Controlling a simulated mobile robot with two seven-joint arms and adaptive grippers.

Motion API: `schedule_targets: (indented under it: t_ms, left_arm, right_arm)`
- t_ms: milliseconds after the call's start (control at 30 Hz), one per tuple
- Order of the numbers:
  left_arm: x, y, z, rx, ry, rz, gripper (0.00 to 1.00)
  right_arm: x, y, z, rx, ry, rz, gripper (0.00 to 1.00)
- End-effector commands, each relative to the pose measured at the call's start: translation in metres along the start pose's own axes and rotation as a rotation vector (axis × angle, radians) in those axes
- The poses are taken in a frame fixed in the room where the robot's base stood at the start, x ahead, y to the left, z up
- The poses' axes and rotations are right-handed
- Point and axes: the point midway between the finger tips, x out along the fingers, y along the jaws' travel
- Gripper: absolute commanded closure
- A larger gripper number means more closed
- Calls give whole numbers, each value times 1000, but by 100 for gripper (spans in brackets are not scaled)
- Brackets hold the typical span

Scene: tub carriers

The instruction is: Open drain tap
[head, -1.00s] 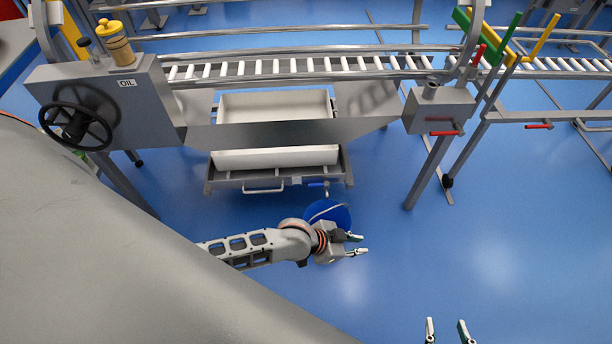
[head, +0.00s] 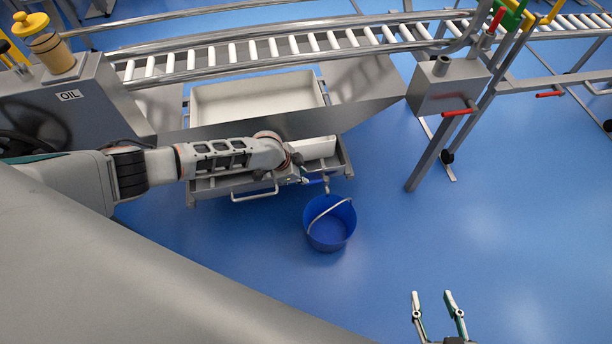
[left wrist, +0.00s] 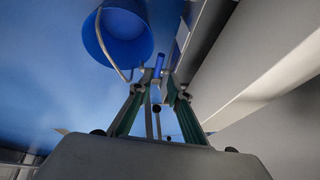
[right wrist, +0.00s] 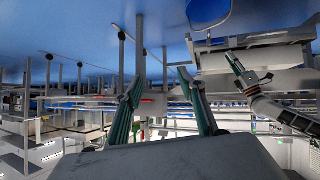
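The drain tap's blue lever (head: 316,182) shows at the front edge of the tub carrier, above the blue bucket (head: 331,228). The bucket stands on the floor with its bail tilted across it. My left gripper (head: 308,178) is at the tap, its fingers hard to make out in the head view. In the left wrist view, the blue lever (left wrist: 159,64) stands between the open fingertips (left wrist: 155,82), with gaps on both sides; I cannot tell whether either finger touches it. My right gripper (head: 433,294) is open and empty over bare floor.
A roller conveyor (head: 270,50) runs behind. A grey box with a red lever (head: 458,112) and its leg stand to the right. Floor at the lower right is clear.

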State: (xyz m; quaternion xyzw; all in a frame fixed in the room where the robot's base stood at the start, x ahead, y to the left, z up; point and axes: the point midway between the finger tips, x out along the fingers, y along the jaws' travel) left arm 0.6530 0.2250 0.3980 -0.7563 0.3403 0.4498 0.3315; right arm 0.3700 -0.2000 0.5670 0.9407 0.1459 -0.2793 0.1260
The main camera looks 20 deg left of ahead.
Motion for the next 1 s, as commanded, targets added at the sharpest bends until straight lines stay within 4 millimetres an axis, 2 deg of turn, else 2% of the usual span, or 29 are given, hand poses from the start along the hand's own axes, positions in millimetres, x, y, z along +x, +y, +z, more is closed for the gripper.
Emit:
schedule_targets:
  t_ms: [133, 267, 367, 500, 700, 900, 933, 1000]
  left_arm:
    - [20, 4, 4, -3, -5, 7, 82]
    - [43, 7, 7, -4, -8, 11, 82]
    - [58, 8, 7, -3, -9, 11, 82]
    - [72, 5, 5, -4, -6, 8, 82]
    - [78, 2, 1, -1, -1, 2, 82]
    - [76, 0, 0, -1, 1, 0, 82]
    - [76, 0, 0, -1, 1, 0, 85]
    - [76, 0, 0, -1, 0, 0, 100]
  right_arm:
    - [1, -6, 17, 4, -26, -11, 60]
    - [0, -10, 24, 8, -36, -22, 60]
    - [0, -13, 19, 19, -22, -28, 60]
    - [5, -21, 1, 45, 22, -42, 60]
    - [7, -23, -20, 65, 66, -44, 60]
    - [8, -22, -22, 64, 70, -43, 60]
    - [8, -22, -22, 63, 70, -43, 60]
    - [8, -22, -21, 63, 67, -43, 60]
